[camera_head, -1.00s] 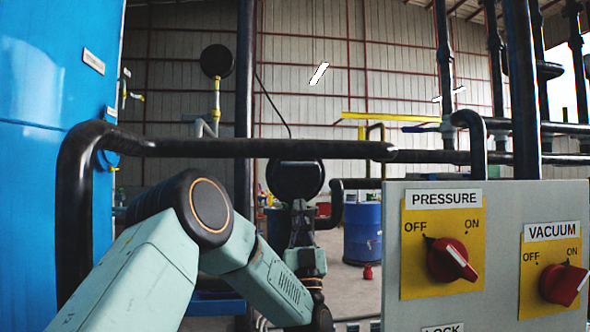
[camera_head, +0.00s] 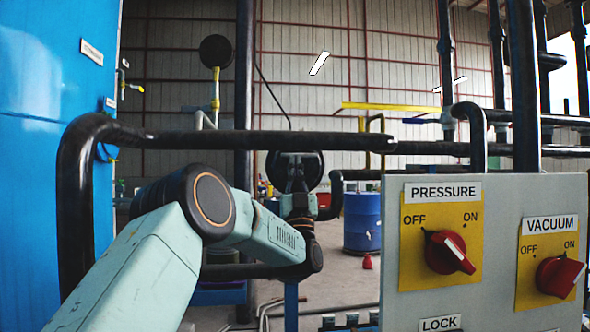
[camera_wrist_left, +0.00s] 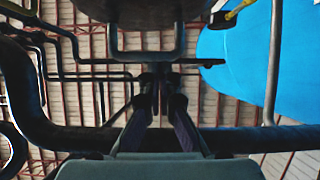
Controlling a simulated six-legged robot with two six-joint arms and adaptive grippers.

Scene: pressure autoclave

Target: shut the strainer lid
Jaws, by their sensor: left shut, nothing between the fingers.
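A dark round disc (camera_head: 316,172), which looks like the strainer lid, stands near upright just under the long black pipe in the head view. My left gripper (camera_head: 295,160) points up in front of the disc and covers its middle. I cannot tell whether they touch. In the left wrist view, the gripper's fingers (camera_wrist_left: 160,78) are together and empty, below a large dark rounded shape (camera_wrist_left: 145,12) at the top edge that may be the lid. The strainer body is not clearly seen. My right gripper is out of view.
A thick black pipe (camera_head: 230,144) runs across above my left arm. A grey panel (camera_head: 394,270) with red PRESSURE and VACUUM knobs stands at right. A blue tank (camera_head: 60,60) fills the left. A blue drum (camera_head: 362,221) stands on the floor behind.

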